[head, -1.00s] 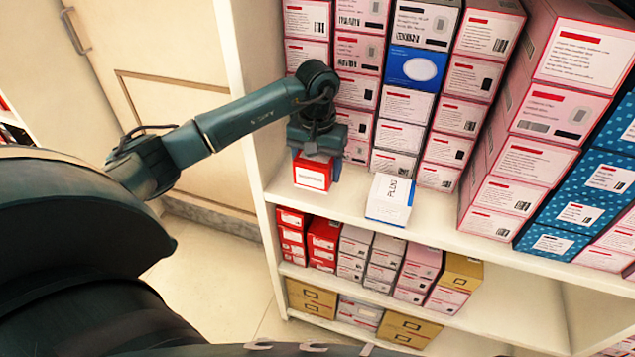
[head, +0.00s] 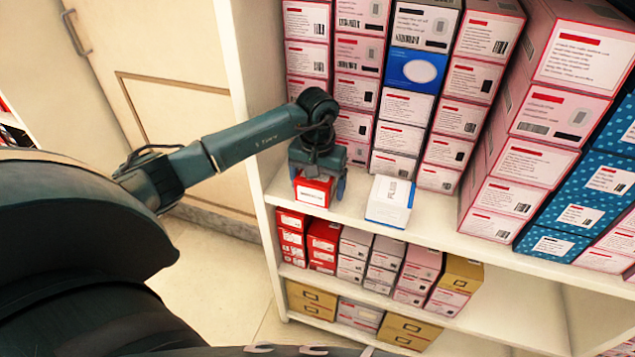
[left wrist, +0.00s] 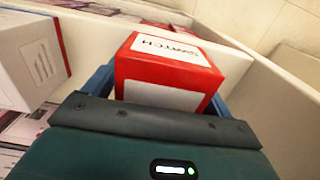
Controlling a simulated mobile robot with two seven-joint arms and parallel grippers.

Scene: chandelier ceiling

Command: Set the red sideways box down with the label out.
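The red box (head: 314,190) is at the left end of the upper shelf, near its front edge; its white label faces out in the head view. My left gripper (head: 318,183) is over it from behind, with a blue finger along each side, and appears shut on it. In the left wrist view the red box (left wrist: 165,65) sits between the fingers (left wrist: 160,92), with lettering on one white panel and another white panel facing the camera. I cannot tell whether its underside touches the shelf. My right gripper is not in view.
A white box (head: 390,202) stands just right of the red box on the upper shelf (head: 445,222). Stacks of pink and white boxes (head: 405,107) rise behind. The shelf's side panel (head: 236,70) is close on the left. The lower shelf (head: 500,310) has free room at right.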

